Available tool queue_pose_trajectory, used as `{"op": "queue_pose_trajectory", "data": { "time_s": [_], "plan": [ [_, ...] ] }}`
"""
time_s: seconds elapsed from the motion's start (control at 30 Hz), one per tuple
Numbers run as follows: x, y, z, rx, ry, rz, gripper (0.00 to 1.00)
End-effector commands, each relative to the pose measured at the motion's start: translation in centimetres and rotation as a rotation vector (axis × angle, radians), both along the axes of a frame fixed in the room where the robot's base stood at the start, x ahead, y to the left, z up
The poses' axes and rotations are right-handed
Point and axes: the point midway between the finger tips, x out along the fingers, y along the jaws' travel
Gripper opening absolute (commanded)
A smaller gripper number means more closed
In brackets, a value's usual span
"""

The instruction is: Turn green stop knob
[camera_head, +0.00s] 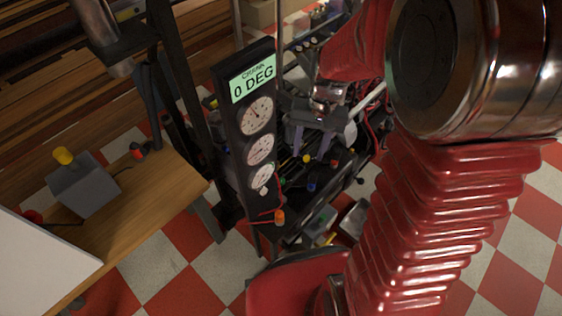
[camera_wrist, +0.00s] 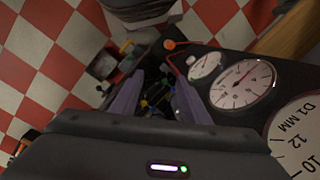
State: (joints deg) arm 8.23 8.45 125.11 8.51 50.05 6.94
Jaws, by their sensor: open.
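A small green spot, likely the green knob (camera_head: 282,183), shows in the head view just right of the gauge panel, low on the dark bench. A yellow knob (camera_head: 306,158) and a blue knob (camera_head: 311,187) lie near it. My gripper (camera_head: 310,152) is open, its two grey fingers pointing down above the knobs, with nothing held. In the wrist view my gripper (camera_wrist: 158,82) shows its fingers apart, with the yellow knob (camera_wrist: 145,103) and small coloured parts seen between them. The green knob cannot be told clearly there. I cannot tell contact or exact height.
The gauge panel (camera_head: 247,130) with three dials and a "0 DEG" display stands close left of my gripper. An orange knob (camera_head: 279,216) sits at its foot. A wooden table (camera_head: 150,205) with a grey box (camera_head: 84,187) is at left. Red wires and machinery crowd behind.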

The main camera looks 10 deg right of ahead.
Motion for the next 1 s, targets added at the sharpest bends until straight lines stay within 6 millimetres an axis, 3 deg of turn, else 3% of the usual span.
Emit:
{"op": "queue_pose_trajectory", "data": {
  "time_s": [0.57, 1.0],
  "plan": [
    [5.1, -1.1, -10.3, 0.080, 0.155, -0.261, 0.42],
    [8.8, -1.7, -19.4, 0.130, 0.252, -0.527, 0.42]
  ]
}}
